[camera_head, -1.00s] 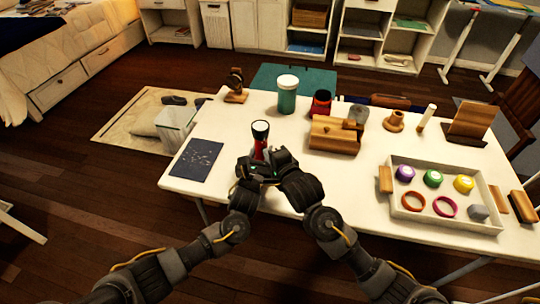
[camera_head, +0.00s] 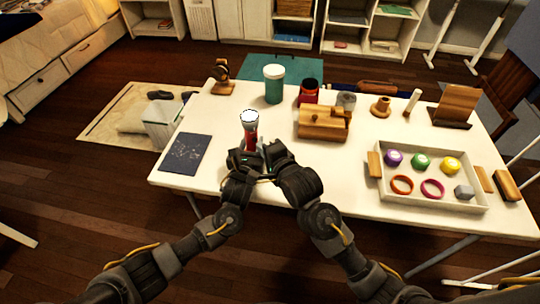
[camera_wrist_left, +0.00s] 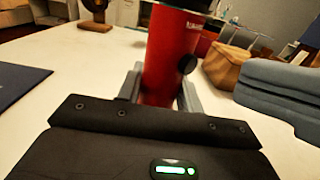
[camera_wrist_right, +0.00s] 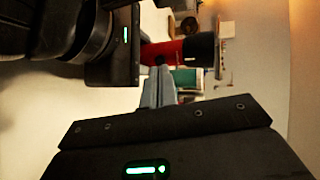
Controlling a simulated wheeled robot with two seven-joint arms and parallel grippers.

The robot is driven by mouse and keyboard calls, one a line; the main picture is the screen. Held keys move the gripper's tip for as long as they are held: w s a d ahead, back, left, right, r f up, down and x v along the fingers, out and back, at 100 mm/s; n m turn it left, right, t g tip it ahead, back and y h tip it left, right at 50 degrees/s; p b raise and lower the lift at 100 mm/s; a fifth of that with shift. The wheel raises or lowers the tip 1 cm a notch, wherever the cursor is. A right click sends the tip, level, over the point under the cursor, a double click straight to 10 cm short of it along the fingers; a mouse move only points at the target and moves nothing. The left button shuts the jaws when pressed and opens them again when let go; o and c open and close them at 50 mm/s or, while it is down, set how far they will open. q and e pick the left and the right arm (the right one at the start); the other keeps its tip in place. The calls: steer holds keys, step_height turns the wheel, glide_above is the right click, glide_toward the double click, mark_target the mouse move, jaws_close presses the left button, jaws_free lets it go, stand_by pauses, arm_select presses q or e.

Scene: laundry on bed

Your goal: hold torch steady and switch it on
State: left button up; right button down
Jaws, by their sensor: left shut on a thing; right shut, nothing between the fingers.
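The torch (camera_head: 250,130) has a red body and a dark head with a bright white lens facing up. It stands roughly upright at the table's near edge. In the left wrist view the red body (camera_wrist_left: 170,55) is between the fingers of my left gripper (camera_wrist_left: 160,88), which is shut on it; a round dark button (camera_wrist_left: 187,64) shows on its side. My right gripper (camera_wrist_right: 160,85) is shut and empty, its fingertips close against the torch's side by the button. Whether they touch it I cannot tell. Both grippers (camera_head: 247,155) partly hide the torch's lower part.
A dark blue panel (camera_head: 185,153) lies left on the white table (camera_head: 340,165). A wooden box (camera_head: 322,123), a red cup (camera_head: 309,92) and a teal canister (camera_head: 274,83) stand behind. A tray (camera_head: 430,200) with coloured pieces is at right.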

arm_select(q)
steer(key=shift+a+f, duration=0.1)
steer(key=shift+a, duration=0.2)
arm_select(e)
steer(key=v, duration=0.5)
steer(key=shift+s+r, duration=0.15)
arm_select(q)
steer(key=shift+w, duration=0.1)
steer(key=o, duration=1.2)
arm_select(e)
steer(key=shift+a, duration=0.1)
